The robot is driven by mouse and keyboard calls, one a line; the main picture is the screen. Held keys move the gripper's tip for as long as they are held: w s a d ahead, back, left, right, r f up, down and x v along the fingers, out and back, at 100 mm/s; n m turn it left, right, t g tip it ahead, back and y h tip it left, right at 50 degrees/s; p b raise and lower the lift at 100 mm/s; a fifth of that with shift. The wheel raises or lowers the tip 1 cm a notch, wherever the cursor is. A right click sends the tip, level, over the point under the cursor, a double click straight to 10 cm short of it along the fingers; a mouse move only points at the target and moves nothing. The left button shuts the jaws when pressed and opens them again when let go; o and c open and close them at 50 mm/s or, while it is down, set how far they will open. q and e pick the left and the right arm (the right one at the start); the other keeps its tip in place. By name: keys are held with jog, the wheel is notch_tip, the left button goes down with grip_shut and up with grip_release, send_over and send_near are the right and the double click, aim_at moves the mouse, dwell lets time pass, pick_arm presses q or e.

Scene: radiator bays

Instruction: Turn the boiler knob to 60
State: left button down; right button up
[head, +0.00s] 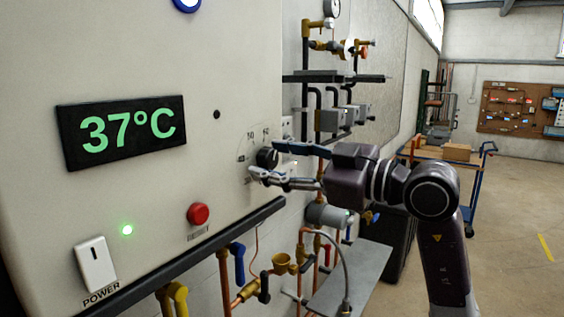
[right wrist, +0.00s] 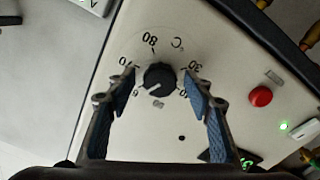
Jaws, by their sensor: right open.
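The boiler (head: 230,60) is a pale panel on the left of the head view, with a display (head: 125,132) reading 37°C in green. The black boiler knob (head: 266,158) is on its right part, with a printed dial around it. In the right wrist view the knob (right wrist: 159,77) lies between the fingertips of my right gripper (right wrist: 160,80), which is open with a gap on both sides. In the head view the right gripper (head: 270,162) reaches the knob from the right. The left gripper is not in view.
A red reset button (head: 198,214), a lit green lamp (head: 127,230) and a white power switch (head: 95,264) are on the panel. Pipes with valves (head: 283,263) run below and right of the boiler. A trolley with boxes (head: 457,152) stands farther back on open floor.

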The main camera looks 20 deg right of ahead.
jog(key=v, duration=1.2)
jog(key=shift+w+f, duration=0.1)
